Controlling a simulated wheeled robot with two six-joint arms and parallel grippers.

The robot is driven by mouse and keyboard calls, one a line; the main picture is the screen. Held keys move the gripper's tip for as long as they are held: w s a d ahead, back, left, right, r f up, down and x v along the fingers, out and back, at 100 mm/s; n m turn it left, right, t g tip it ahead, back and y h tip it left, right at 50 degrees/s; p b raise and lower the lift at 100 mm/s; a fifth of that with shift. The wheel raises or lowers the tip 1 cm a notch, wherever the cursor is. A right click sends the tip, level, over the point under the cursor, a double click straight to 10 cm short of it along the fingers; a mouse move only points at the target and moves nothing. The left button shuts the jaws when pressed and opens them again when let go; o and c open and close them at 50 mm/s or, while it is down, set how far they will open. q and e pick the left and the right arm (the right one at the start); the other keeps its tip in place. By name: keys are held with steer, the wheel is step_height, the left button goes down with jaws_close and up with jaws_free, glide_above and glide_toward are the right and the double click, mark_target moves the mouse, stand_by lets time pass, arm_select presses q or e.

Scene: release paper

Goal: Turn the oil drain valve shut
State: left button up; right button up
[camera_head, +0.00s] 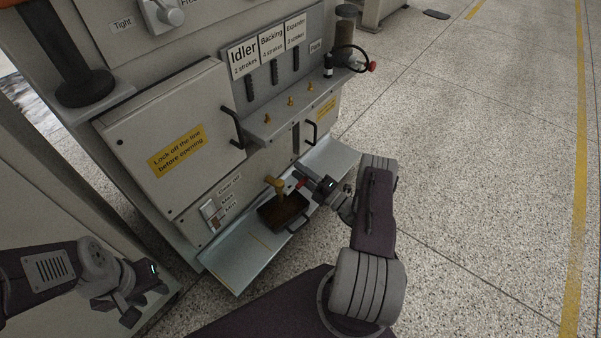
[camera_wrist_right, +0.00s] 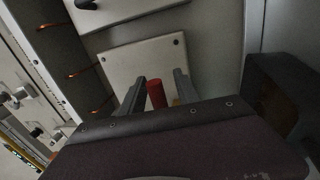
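The oil drain valve is a brass fitting (camera_head: 277,186) low on the machine's front, with a red handle (camera_head: 300,183) beside it. My right gripper (camera_head: 305,181) is at the handle. In the right wrist view the red handle (camera_wrist_right: 156,95) stands between the two spread fingers of my right gripper (camera_wrist_right: 159,88), with a gap on each side. A bit of orange-brown metal shows by the right finger. My left gripper (camera_head: 146,292) is at the lower left, away from the valve; its fingers are too unclear to read.
A dark oil pan (camera_head: 283,212) with a handle sits below the brass fitting on a grey metal tray (camera_head: 232,268). A cabinet door (camera_head: 180,135) with a yellow label and a lever panel (camera_head: 272,60) are above. Speckled floor (camera_head: 470,150) is clear to the right.

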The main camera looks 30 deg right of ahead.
steer(key=p+v, duration=0.3)
steer(key=v, duration=0.6)
